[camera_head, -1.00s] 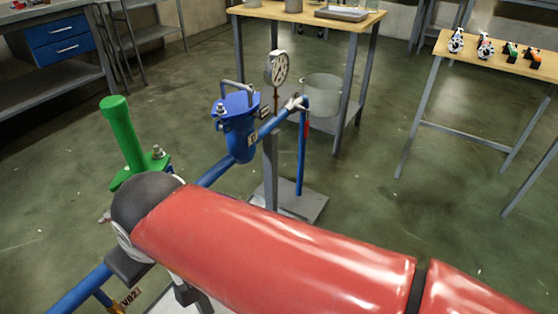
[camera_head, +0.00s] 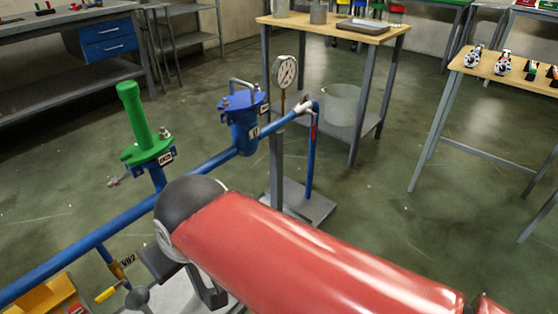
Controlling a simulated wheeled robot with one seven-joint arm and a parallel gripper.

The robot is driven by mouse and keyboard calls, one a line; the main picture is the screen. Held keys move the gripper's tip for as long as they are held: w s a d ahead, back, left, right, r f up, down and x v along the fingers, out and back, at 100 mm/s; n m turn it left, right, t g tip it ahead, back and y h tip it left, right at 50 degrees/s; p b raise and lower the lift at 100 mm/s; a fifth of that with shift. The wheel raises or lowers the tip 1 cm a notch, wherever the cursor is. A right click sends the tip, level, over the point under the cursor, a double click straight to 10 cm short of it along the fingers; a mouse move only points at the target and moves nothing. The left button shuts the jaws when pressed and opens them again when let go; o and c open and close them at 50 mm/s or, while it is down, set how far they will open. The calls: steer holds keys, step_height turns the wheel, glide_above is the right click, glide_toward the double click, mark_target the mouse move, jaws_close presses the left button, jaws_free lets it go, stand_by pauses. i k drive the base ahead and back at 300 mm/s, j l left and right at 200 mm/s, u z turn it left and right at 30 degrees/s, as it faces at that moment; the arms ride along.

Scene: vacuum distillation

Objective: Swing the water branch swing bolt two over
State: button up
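A green fitting (camera_head: 135,110) with a tall cylinder and flange stands on the blue pipe (camera_head: 125,216) at left. One metal bolt (camera_head: 164,132) stands upright at its flange's right edge. Another bolt (camera_head: 118,180) sticks out sideways, low on the left. A blue pot (camera_head: 242,128) with a handled lid sits farther along the pipe, with a bolt (camera_head: 225,104) at its lid's left edge. I cannot tell which bolt is number two. My red arm crosses the lower right. Dark parts at my gripper (camera_head: 184,278) show under the wrist; its fingertips are unclear, and nothing is seen held.
A pressure gauge (camera_head: 285,72) on a grey post stands right of the pot. A V02-tagged valve with a yellow handle (camera_head: 107,293) is low left. A wooden table (camera_head: 330,28) stands behind, and another table (camera_head: 520,80) at right. The floor between is open.

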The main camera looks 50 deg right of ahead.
mark_target(110, 184)
steer(key=l+u, duration=0.45)
steer(key=l, duration=1.35)
steer(key=j+u, duration=0.6)
steer(key=u, duration=0.2)
steer(key=j+u, duration=0.25)
steer(key=u, duration=0.15)
